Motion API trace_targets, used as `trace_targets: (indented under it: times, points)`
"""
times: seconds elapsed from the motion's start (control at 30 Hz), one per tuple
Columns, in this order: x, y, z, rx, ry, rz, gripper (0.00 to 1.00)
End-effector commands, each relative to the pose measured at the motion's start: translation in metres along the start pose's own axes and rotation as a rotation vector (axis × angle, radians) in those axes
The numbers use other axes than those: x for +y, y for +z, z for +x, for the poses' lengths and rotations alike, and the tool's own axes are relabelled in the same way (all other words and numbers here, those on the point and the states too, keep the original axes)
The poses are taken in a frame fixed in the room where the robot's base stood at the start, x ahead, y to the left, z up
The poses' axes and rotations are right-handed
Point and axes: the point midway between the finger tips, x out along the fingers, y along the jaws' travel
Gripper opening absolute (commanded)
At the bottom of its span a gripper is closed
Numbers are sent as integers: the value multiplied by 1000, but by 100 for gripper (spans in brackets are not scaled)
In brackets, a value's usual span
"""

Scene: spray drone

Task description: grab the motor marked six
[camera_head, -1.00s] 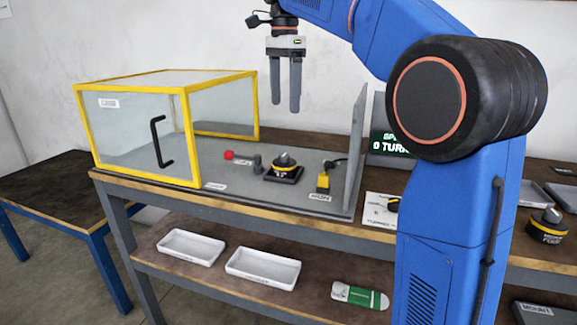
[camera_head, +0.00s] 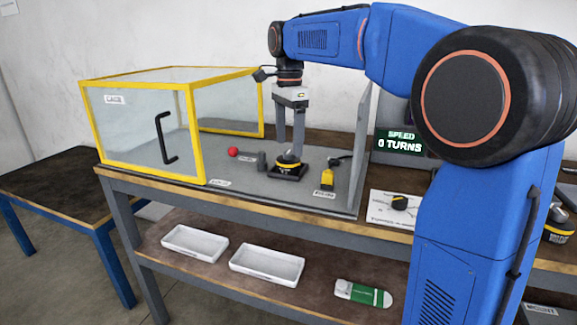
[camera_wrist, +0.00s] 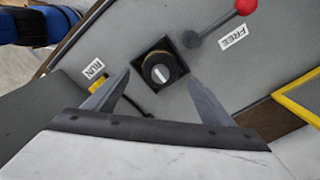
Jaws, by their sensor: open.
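A black motor with a yellow ring (camera_head: 289,160) sits upright in a dark square mount (camera_head: 274,171) on the grey test bench. Its top, with a pale bar, also shows in the wrist view (camera_wrist: 159,73). I cannot read a number on it. My gripper (camera_head: 290,148) points down right over this motor, with its fingers apart. In the wrist view the open fingers (camera_wrist: 160,80) appear on either side of the motor. I cannot tell whether they touch it. Another black and yellow motor (camera_head: 558,224) stands at the right edge, partly hidden by my arm.
A yellow-framed clear cage (camera_head: 187,130) stands left; a grey upright panel is right. A screen (camera_head: 401,142) reads 0 TURNS. A small dark part (camera_head: 399,202) lies on a paper sheet.

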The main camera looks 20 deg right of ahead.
Motion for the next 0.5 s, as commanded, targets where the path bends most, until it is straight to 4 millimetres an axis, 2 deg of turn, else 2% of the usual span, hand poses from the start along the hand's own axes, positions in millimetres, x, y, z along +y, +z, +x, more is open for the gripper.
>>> trace_targets:
  times: [0.3, 0.5]
  points:
    - [0, 1, 40, 0, 2, 0, 76]
    - [-1, 1, 48, 0, 0, 0, 76]
